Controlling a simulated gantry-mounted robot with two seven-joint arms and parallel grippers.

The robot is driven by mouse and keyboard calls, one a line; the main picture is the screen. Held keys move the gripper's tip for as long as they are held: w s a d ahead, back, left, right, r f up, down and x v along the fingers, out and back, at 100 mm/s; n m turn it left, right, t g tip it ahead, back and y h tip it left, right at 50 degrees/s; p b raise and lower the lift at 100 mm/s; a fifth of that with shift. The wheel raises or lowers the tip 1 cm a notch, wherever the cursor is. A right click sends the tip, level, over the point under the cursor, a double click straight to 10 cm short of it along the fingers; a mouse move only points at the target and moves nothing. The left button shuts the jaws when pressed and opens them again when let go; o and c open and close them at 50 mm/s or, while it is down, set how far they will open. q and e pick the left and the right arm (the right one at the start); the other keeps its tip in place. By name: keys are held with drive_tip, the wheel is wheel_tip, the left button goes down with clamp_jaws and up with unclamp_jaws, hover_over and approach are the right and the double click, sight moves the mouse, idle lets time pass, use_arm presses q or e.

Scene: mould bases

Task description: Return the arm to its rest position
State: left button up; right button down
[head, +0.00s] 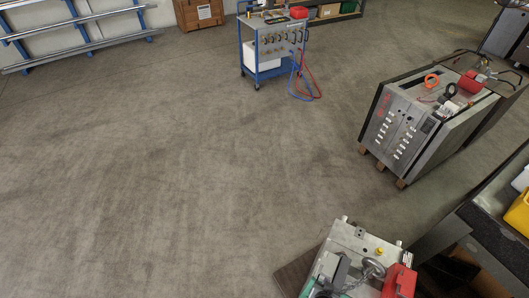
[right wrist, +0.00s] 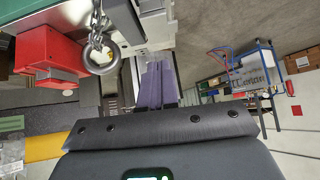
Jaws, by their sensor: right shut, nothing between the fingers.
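My right gripper (right wrist: 155,80) shows in the right wrist view as two purple-grey fingers lying together, empty. That view appears turned upside down. A steel lifting ring on a chain (right wrist: 101,55) and a red box (right wrist: 47,52) are beside the fingers, apart from them in the picture. In the head view the near mould base (head: 350,240) sits at the bottom edge, with the ring (head: 373,268) and the red box (head: 398,281) on top. A dark grey shape left of the ring there may be my right gripper; I cannot tell for sure. My left gripper is not in view.
Another mould base (head: 400,125) stands on wooden blocks at the right. A dark bench (head: 490,240) with a yellow item is at the lower right. A blue cart (head: 270,45) with hoses stands at the back. The floor at left and centre is clear.

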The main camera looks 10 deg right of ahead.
wheel_tip(320, 180, up, 18)
drive_tip(key=s+d+n+t+y+p, duration=0.1)
drive_tip(key=s+d+n+y+p, duration=0.15)
drive_tip(key=p, duration=0.35)
use_arm(q)
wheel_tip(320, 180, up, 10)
drive_tip(key=p, duration=0.2)
use_arm(e)
drive_tip(key=s+a+r+n+g+y, duration=0.2)
drive_tip(key=s+a+r+n, duration=0.15)
drive_tip(key=r, duration=0.55)
drive_tip(key=s+a+r+n+g+y, duration=0.1)
drive_tip(key=s+a+r+n, duration=0.25)
drive_tip(key=r, duration=0.65)
use_arm(q)
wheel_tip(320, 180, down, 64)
drive_tip(key=b, duration=6.3)
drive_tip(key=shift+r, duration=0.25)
use_arm(e)
wheel_tip(320, 180, down, 64)
drive_tip(key=g, duration=0.1)
drive_tip(key=shift+s+a+n, duration=0.35)
drive_tip(key=shift+s, duration=0.1)
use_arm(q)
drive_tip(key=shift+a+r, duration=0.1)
use_arm(e)
drive_tip(key=shift+r, duration=0.1)
drive_tip(key=shift+w, duration=0.1)
